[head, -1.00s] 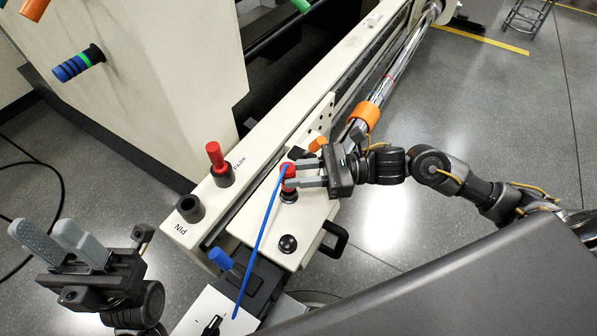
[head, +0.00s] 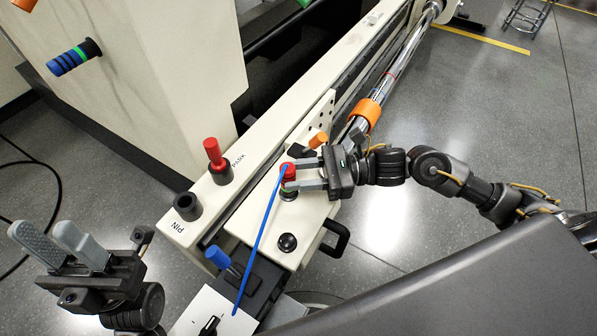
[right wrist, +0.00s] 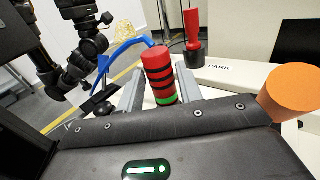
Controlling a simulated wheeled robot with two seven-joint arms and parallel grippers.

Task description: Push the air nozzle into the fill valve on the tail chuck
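The red air nozzle (head: 287,171), with black bands and a low green band, stands upright on the fill valve (head: 289,195) of the cream tail chuck block. A blue hose (head: 262,232) runs from its top. My right gripper (head: 291,173) has its fingers on either side of the nozzle. In the right wrist view the nozzle (right wrist: 158,72) stands between the grey fingers, with a narrow gap at the left one, so the gripper looks slightly open. The nozzle's lower end is hidden there. My left gripper (head: 45,232) is open and empty over the floor at left.
A red-handled plug (head: 213,153) stands at PARK, beside the black PIN socket (head: 188,206). A black knob (head: 287,242), a black handle (head: 337,240) and a blue lever (head: 218,257) lie nearer me. An orange knob (head: 318,140) is just behind the right gripper.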

